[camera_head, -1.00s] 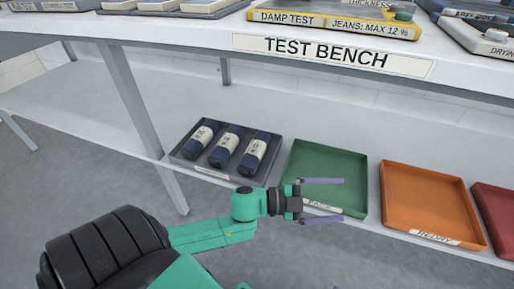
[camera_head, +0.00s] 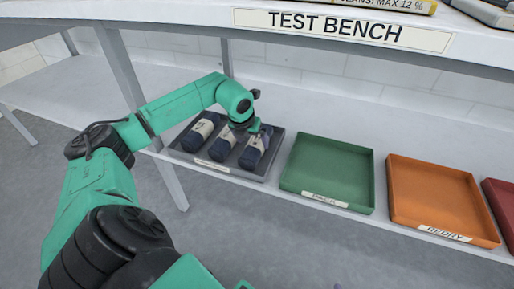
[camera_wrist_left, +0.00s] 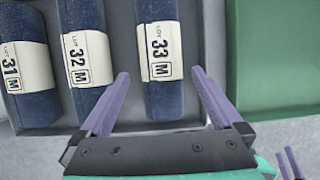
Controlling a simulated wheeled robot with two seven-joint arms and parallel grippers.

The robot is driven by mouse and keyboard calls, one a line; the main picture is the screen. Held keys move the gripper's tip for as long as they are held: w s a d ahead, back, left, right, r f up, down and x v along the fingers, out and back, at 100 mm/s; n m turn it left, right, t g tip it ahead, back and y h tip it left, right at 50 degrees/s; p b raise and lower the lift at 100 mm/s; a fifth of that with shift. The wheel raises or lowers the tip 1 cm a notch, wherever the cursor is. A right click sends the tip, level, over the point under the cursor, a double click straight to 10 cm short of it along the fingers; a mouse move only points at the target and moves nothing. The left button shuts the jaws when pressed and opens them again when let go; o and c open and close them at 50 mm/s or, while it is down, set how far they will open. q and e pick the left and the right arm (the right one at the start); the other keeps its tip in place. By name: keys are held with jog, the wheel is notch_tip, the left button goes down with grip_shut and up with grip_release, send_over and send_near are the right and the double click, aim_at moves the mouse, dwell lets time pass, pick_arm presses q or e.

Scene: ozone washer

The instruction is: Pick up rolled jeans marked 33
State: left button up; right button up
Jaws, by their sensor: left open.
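The rolled jeans marked 33 (camera_wrist_left: 163,95) are a dark blue roll with a cream band, the rightmost of three rolls in the grey tray (camera_wrist_left: 205,60). In the head view the roll (camera_head: 250,158) is partly covered by my left gripper (camera_head: 247,130). In the left wrist view my left gripper (camera_wrist_left: 160,76) is open, with one purple finger on each side of the roll's near part; contact cannot be told. The tips of my right gripper (camera_wrist_left: 289,163) show at the lower right corner of that view; their opening is unclear.
Rolls marked 32 (camera_wrist_left: 88,60) and 31 (camera_wrist_left: 28,65) lie left of roll 33. A green tray (camera_head: 328,165), an orange tray (camera_head: 440,195) and a red tray (camera_head: 502,195) stand to the right on the shelf. The test bench top (camera_head: 215,17) overhangs the shelf.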

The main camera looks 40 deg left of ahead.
aim_at(254, 145)
pick_arm(q)
jog(key=b+x, duration=0.2)
jog(key=x, duration=0.3)
jog(key=shift+d+f, duration=0.1)
jog(key=shift+f, duration=0.15)
jog(key=shift+r, duration=0.1)
jog(key=shift+r, duration=0.1)
grip_shut()
